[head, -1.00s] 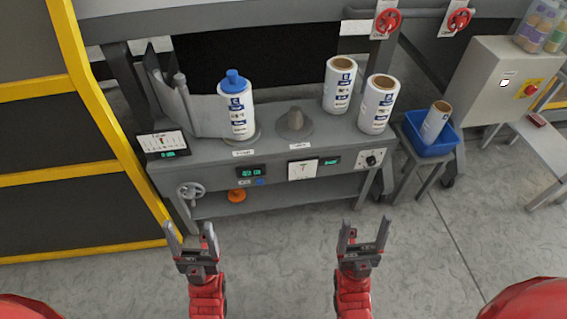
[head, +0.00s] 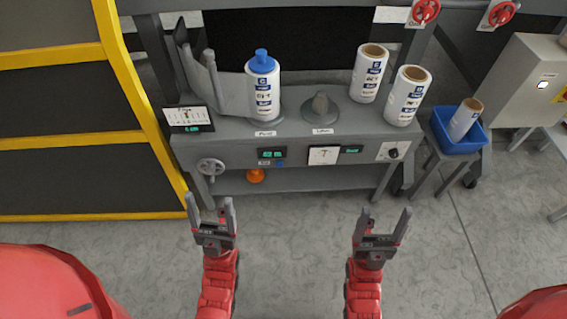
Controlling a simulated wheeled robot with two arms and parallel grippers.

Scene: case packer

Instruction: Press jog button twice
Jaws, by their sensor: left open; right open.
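The machine bench (head: 225,150) stands ahead, with a front panel. A small blue button (head: 280,163) sits on that panel under a green-lit display (head: 271,153), next to a small pale label or button (head: 264,163). The lettering is too small to tell which is the jog button. My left gripper (head: 210,205) is open and empty, in front of and below the panel, touching nothing. My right gripper (head: 386,215) is open and empty, further right and also clear of the bench.
A blue-capped label roll (head: 264,95) and a grey cone (head: 320,106) stand on the bench, with two rolls (head: 407,96) at right. A handwheel (head: 211,167) is at front left, a knob (head: 393,153) at front right. A yellow-framed guard (head: 150,100) borders the left. Floor in front is clear.

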